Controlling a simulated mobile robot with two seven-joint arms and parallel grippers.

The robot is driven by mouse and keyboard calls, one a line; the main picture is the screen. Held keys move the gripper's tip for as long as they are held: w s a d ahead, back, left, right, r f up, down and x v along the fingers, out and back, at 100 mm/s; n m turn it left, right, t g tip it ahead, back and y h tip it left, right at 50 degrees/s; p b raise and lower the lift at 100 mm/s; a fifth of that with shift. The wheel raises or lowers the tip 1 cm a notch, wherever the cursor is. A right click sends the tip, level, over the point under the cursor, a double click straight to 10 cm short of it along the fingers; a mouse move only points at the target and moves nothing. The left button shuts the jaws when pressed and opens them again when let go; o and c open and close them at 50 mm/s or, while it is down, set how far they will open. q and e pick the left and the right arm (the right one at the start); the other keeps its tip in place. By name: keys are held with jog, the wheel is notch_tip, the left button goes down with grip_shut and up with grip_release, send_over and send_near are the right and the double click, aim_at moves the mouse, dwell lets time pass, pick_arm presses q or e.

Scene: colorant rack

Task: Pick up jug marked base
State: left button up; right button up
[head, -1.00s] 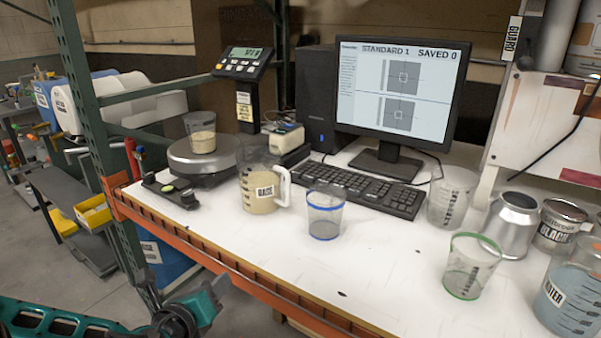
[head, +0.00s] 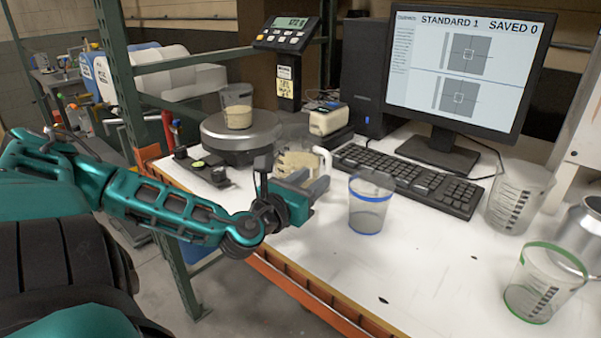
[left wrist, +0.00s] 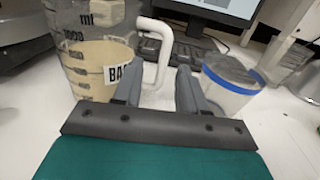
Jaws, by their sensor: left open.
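The jug marked base (head: 296,160) stands on the white bench, holding cream-coloured liquid. My left gripper (head: 306,186) is open in front of the jug. In the left wrist view the open left gripper (left wrist: 158,84) has the handle's lower part between its fingers in the picture; I cannot tell whether they touch it. My right gripper is not in view.
A blue-rimmed cup (head: 370,203) stands close to the right of the gripper. A scale (head: 242,135) with a cup (head: 237,108) is behind left. A keyboard (head: 410,178) and monitor (head: 460,75) are behind. A green-rimmed cup (head: 543,283) stands at right. The front bench middle is clear.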

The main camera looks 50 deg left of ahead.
aim_at(327, 169)
pick_arm(q)
jog(key=shift+d+b+x, duration=0.15)
jog(key=shift+b+x, duration=0.15)
jog(key=shift+x, duration=0.7)
jog(key=shift+d+b+x, duration=0.15)
jog(key=shift+b+x, duration=0.1)
jog(key=shift+x, duration=1.9)
jog(key=shift+r, duration=0.1)
grip_shut()
jog(key=shift+r, duration=0.15)
